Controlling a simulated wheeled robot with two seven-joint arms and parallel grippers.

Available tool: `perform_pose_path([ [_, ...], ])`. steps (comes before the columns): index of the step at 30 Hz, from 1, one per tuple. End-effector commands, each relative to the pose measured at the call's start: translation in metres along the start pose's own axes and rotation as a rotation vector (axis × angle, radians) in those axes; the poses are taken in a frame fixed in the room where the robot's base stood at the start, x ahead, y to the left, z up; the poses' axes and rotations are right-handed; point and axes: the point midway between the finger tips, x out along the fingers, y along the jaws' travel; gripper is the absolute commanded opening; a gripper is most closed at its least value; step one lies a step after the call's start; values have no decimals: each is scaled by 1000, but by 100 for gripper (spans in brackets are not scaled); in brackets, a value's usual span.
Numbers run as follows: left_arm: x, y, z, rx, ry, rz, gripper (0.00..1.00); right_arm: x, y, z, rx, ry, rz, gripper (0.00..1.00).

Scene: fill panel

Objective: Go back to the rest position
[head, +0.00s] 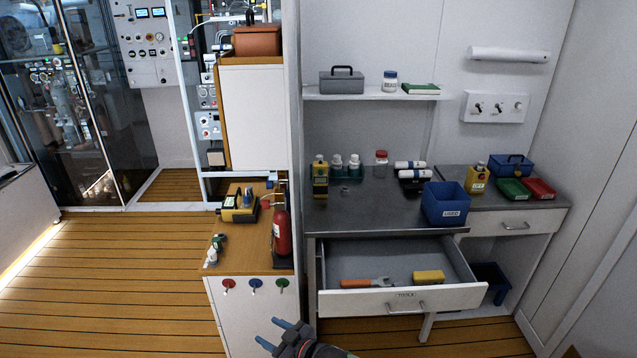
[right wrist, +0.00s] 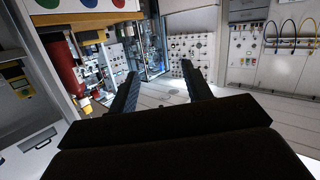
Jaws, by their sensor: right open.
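My right gripper (head: 277,336) shows at the bottom of the head view, low in front of the white cabinet and left of the open drawer. Its two fingers are apart with nothing between them. The right wrist view shows the same open fingers (right wrist: 161,80), pointing out over the floor towards the panels in the background. My left gripper is in neither view.
The drawer (head: 402,299) stands pulled out, holding an orange-handled tool (head: 367,283) and a yellow block (head: 428,277). A blue bin (head: 445,205) sits at the steel worktop's edge. The wooden floor (head: 110,290) at left is clear.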

Motion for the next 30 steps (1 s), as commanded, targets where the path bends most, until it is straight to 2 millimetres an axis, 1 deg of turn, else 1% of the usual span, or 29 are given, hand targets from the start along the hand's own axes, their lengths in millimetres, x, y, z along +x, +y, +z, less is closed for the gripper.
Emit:
perform_pose_path([
  [1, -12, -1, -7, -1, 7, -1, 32, -4, -5, -4, 24, -12, 28, 49],
  [2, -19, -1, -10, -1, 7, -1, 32, -6, -6, -5, 33, -23, 46, 49],
  [7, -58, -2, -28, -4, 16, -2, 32, -26, -6, -12, 91, -92, 147, 49],
  [11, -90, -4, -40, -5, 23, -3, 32, -49, -2, -10, 139, -160, 222, 49],
  [14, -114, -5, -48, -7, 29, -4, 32, -70, 2, -6, 178, -221, 276, 49],
  [17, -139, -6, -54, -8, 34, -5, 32, -95, 5, 2, 219, -289, 327, 49],
  [23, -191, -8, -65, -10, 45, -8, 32, -155, 10, 25, 306, -441, 419, 49],
  [29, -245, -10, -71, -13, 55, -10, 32, -229, 7, 53, 396, -616, 494, 49],
  [30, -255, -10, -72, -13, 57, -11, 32, -245, 5, 59, 415, -654, 507, 49],
])
